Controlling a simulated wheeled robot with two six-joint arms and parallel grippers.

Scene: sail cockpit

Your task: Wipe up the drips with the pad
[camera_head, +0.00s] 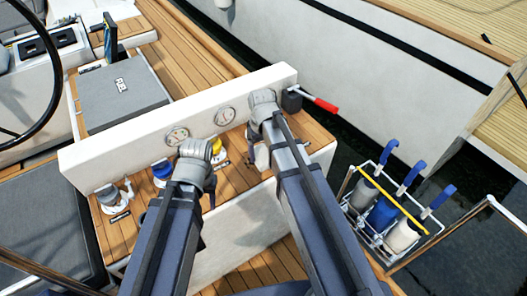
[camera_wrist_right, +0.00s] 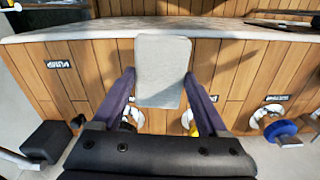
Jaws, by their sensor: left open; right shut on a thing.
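My right gripper (camera_wrist_right: 160,82) is shut on a pale grey pad (camera_wrist_right: 163,60), its two purple fingers on either side of it. In the right wrist view the pad is in front of a wooden deck strip (camera_wrist_right: 98,68); I cannot tell whether it touches the wood. In the head view my right wrist is over the white panel with gauges, and its fingers are mostly hidden. My left gripper (camera_head: 207,180) is open beside the deck strip, largely hidden by its own wrist and arm. I cannot make out any drips in either view.
The strip carries a white fitting (camera_head: 107,194), a blue-capped one (camera_head: 162,171) and a yellow-capped one (camera_head: 215,148). A white panel (camera_head: 90,160) with gauges stands behind. A black block with red handle (camera_head: 325,104) is at its right end. A bottle rack (camera_head: 385,215) is right.

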